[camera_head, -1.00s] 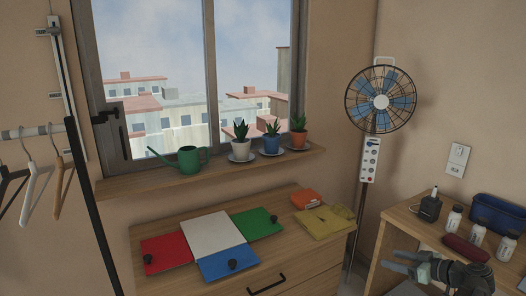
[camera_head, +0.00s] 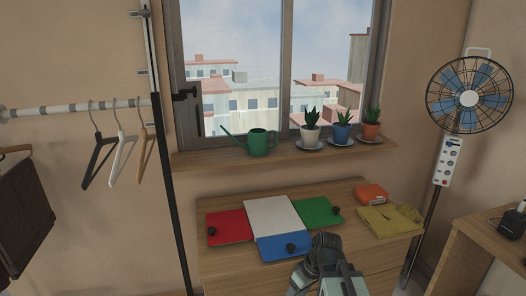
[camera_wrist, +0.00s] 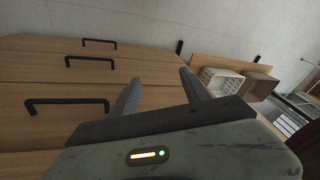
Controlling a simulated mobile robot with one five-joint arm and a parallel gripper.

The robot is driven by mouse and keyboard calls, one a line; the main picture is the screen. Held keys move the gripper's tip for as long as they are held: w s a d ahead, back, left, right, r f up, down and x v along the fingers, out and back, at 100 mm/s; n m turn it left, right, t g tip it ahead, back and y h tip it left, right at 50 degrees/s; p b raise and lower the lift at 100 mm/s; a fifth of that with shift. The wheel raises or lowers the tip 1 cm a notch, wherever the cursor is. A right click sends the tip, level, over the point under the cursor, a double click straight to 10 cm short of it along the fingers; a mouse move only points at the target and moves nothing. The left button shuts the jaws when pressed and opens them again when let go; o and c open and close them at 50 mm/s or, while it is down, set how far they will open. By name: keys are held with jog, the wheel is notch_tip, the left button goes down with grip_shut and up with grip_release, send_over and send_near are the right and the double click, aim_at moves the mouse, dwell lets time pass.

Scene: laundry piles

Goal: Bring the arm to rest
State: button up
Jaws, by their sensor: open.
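My gripper (camera_wrist: 160,76) is open and empty in the wrist view, its two dark fingers spread apart. It is in front of the wooden dresser (camera_wrist: 45,65), whose drawer fronts and black handles show past the fingers. In the head view my arm reaches up from the bottom edge, right of centre, in front of the dresser (camera_head: 225,262). There it covers part of the dresser's front, and the fingers cannot be made out clearly.
On the dresser lie red (camera_head: 229,228), white (camera_head: 272,216), green (camera_head: 318,210) and blue (camera_head: 284,247) panels, a folded yellow garment (camera_head: 388,221) and an orange item (camera_head: 371,194). A fan (camera_head: 468,98) stands right. A clothes rail (camera_head: 70,108) is left. Baskets (camera_wrist: 225,82) show in the wrist view.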

jog(key=s+d+f+m+h, duration=0.1)
jog(key=s+d+m+h, duration=0.15)
jog(key=d+m, duration=0.5)
notch_tip(320, 180, up, 16)
jog(key=a+p, duration=0.1)
jog(key=p, duration=1.4)
jog(key=shift+w+f+g+h+p, duration=0.2)
jog(key=shift+g+h+p, duration=0.15)
jog(key=shift+h, duration=0.1)
